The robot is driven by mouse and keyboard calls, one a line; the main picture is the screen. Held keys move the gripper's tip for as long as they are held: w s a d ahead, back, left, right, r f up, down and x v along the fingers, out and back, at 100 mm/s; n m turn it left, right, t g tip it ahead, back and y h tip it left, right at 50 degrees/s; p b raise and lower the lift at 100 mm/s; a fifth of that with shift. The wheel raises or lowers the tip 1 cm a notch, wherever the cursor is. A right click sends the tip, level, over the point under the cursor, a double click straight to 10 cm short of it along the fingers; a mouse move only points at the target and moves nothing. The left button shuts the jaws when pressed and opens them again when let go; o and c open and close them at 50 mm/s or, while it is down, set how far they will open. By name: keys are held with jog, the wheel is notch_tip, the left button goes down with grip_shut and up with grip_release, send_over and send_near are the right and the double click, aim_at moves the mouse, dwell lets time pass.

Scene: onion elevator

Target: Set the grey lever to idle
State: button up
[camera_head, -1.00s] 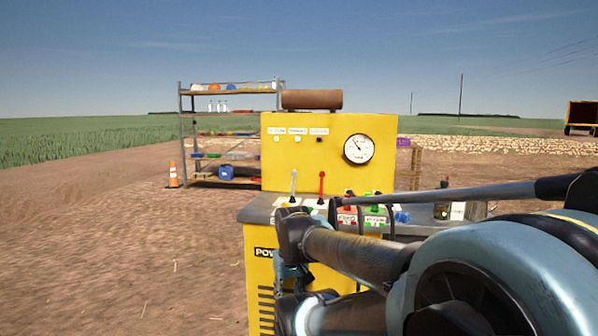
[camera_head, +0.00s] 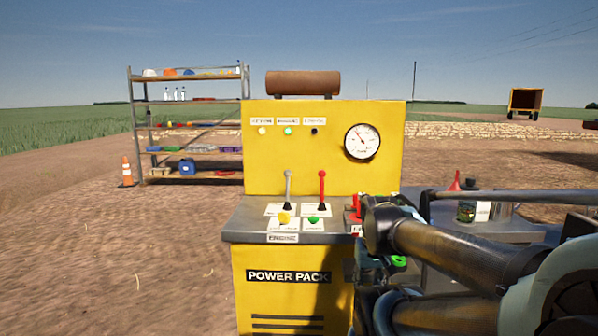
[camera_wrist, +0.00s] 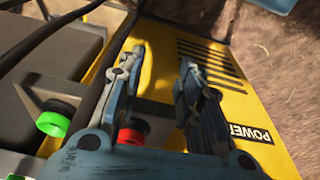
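The grey lever (camera_head: 288,186) stands roughly upright on the grey top of the yellow power pack (camera_head: 325,150) in the head view. A red lever (camera_head: 322,187) stands just to its right. A yellow button (camera_head: 284,217) and a green button (camera_head: 313,219) sit in front of the levers. My gripper (camera_wrist: 158,85) shows in the wrist view with its two fingers apart and nothing between them, over the pack's side near a red round part (camera_wrist: 133,130). In the head view my arm is right of the levers and hides the gripper. The lever labels are too small to read.
A round gauge (camera_head: 362,142) is on the pack's upright panel. A shelf rack (camera_head: 190,125) and an orange cone (camera_head: 126,170) stand behind at left. A green round part (camera_wrist: 53,124) and dark hoses lie near my gripper. Open dirt lies left of the pack.

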jog(key=shift+o, duration=0.6)
jog(key=shift+o, duration=1)
jog(key=shift+s+r, duration=0.15)
jog(key=shift+r, duration=0.1)
notch_tip(320, 180, up, 40)
jog(key=f+m+g+y, duration=0.1)
jog(key=m+g, duration=0.1)
jog(key=m, duration=0.1)
send_over(287, 188)
jog(key=w+d, duration=0.2)
jog(key=f, duration=0.5)
jog(key=a+f, duration=0.1)
jog(key=f, duration=1)
jog(key=shift+w+a+f, duration=0.1)
jog(key=shift+a, duration=0.25)
